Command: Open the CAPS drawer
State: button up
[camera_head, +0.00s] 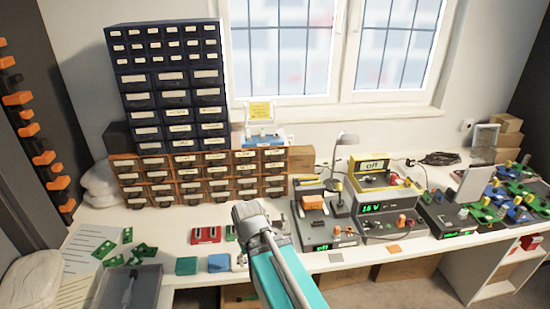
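A dark blue cabinet of labelled drawers (170,75) stands on the workbench at the back left. Below it is a wide, low orange-brown drawer cabinet (140,178) with several rows of labelled drawers. All drawers in both cabinets look shut. The labels are too small to read, so I cannot tell which drawer is CAPS. My arm, teal and grey, reaches in from the bottom middle. My gripper (247,210) is at its far end, in front of the lower cabinet's right part in the picture. Its fingertips are not clear, and I cannot tell if it touches anything.
A lamp (340,170) and electronic instruments (370,215) with green displays stand to the right. Some bare white bench (170,222) shows before the drawers.

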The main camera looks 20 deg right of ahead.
aim_at(273, 147)
jog(key=shift+w+d+f, duration=0.15)
jog(key=shift+w, duration=0.1)
jog(key=shift+c, duration=0.4)
jog(key=w+d+n+t+h+b, duration=0.1)
jog(key=w+d+n+t+b, duration=0.2)
jog(key=w, duration=0.4)
jog(key=w+d+n+t+h+b, duration=0.1)
jog(key=w+d+n+t+b, duration=0.2)
jog(key=w+d+t+b, duration=0.2)
jog(key=w+d+f+n+t+b, duration=0.1)
jog(key=w+d+n+t+b, duration=0.2)
jog(key=w, duration=0.7)
jog(key=shift+d+n+t+h+b, duration=0.3)
jog(key=shift+d+t+h+b, duration=0.1)
jog(key=shift+d+t+b, duration=0.95)
jog(key=w+d+r+n+t+h+b, duration=0.2)
jog(key=d+r+n+t+b, duration=0.2)
jog(key=d+r+n+t, duration=0.1)
jog(key=shift+w+d+r+t+b, duration=0.15)
jog(key=shift+d+t+b, duration=0.25)
jog(key=shift+d, duration=0.55)
jog(key=shift+w, duration=0.1)
